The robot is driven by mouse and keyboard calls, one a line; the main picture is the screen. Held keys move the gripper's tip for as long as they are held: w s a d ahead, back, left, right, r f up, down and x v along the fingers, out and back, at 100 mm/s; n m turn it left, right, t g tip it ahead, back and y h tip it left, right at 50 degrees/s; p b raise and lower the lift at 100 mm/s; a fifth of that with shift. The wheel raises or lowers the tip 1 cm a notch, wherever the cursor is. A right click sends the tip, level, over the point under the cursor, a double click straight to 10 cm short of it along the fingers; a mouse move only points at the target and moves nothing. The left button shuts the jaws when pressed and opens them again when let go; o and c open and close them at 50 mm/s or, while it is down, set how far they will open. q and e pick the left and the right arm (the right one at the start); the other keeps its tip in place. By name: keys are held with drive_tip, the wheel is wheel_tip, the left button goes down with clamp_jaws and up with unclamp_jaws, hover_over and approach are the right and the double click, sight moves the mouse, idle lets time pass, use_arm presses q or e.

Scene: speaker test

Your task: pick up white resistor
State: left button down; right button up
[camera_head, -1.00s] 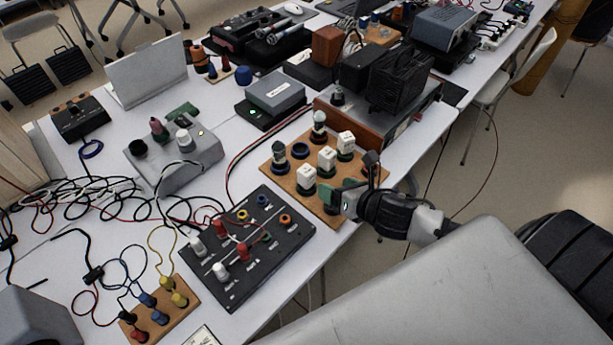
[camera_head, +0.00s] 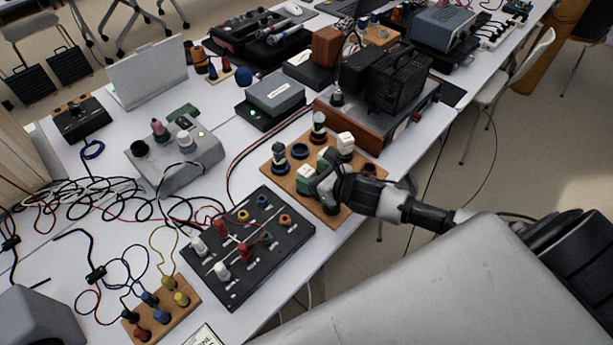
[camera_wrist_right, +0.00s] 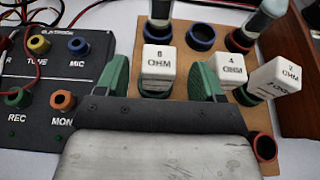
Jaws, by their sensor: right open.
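Three white resistor blocks stand on a wooden board (camera_head: 280,178) near the table's right edge. In the right wrist view they read 8 OHM (camera_wrist_right: 158,62), 4 OHM (camera_wrist_right: 230,70) and 2 OHM (camera_wrist_right: 282,76), each above a dark green ring. My right gripper (camera_head: 318,180) is over the board's front part and covers some of the blocks in the head view. In the wrist view its green fingertips (camera_wrist_right: 161,80) are open, one on each side of the 8 OHM block; I cannot tell whether they touch it. The right finger is close beside the 4 OHM block. My left gripper is not in view.
A black panel with knobs (camera_head: 262,275) lies left of the board. A wood-sided device (camera_head: 350,130) stands behind it.

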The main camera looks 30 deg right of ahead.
drive_tip(key=shift+x, duration=1.5)
drive_tip(key=shift+s, duration=0.1)
drive_tip(key=shift+c, duration=0.5)
drive_tip(key=c, duration=0.9)
drive_tip(key=shift+c, duration=0.2)
